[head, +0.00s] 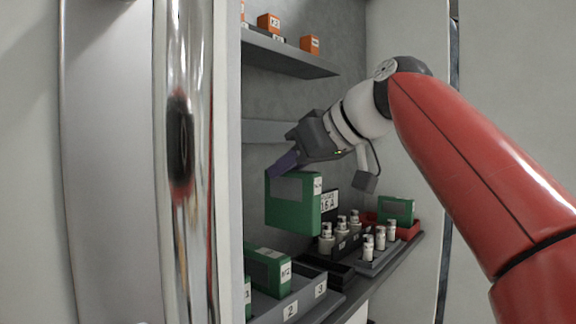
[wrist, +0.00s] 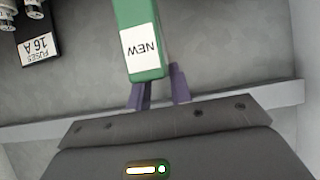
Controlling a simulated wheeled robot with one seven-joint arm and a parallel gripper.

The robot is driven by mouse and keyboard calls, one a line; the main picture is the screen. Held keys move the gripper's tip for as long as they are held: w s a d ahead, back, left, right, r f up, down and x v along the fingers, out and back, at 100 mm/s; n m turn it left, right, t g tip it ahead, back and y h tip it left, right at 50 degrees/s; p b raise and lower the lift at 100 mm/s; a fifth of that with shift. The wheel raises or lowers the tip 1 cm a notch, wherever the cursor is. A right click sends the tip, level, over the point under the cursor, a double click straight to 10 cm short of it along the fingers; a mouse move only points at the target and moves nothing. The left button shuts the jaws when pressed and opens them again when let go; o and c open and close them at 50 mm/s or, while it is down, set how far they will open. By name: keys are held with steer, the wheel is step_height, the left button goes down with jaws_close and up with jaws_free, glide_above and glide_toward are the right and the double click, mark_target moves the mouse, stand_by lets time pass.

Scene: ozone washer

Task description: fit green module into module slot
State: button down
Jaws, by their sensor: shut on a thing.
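My gripper (head: 281,165) is shut on a green module (head: 291,213) and holds it in the air above the shelf. In the wrist view the module (wrist: 138,22) carries a white label reading NEW between the purple fingers (wrist: 160,88). Below it in the head view is a grey slot rack (head: 270,305) with labels 2 and 3.
A black fuse holder (head: 345,238) and a grey tray (head: 372,262) hold several white fuses to the right. Behind them a red tray (head: 405,230) holds a green module (head: 396,209). An upper shelf (head: 290,55) carries orange boxes. The cabinet's front edge and chrome bar (head: 188,250) stand at the left.

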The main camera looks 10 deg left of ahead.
mark_target(318, 216)
steer(key=shift+f+b, duration=2.25)
steer(key=shift+f, duration=0.3)
steer(key=shift+f+b, duration=2.55)
steer(key=shift+f, duration=0.25)
steer(key=c, duration=1.2)
jaws_free()
steer(key=shift+o, duration=0.2)
steer(key=v, duration=0.7)
steer(key=shift+p, duration=0.35)
steer(key=shift+s+d+r, duration=0.2)
steer(key=shift+s+d, duration=0.05)
steer(key=shift+d, duration=0.05)
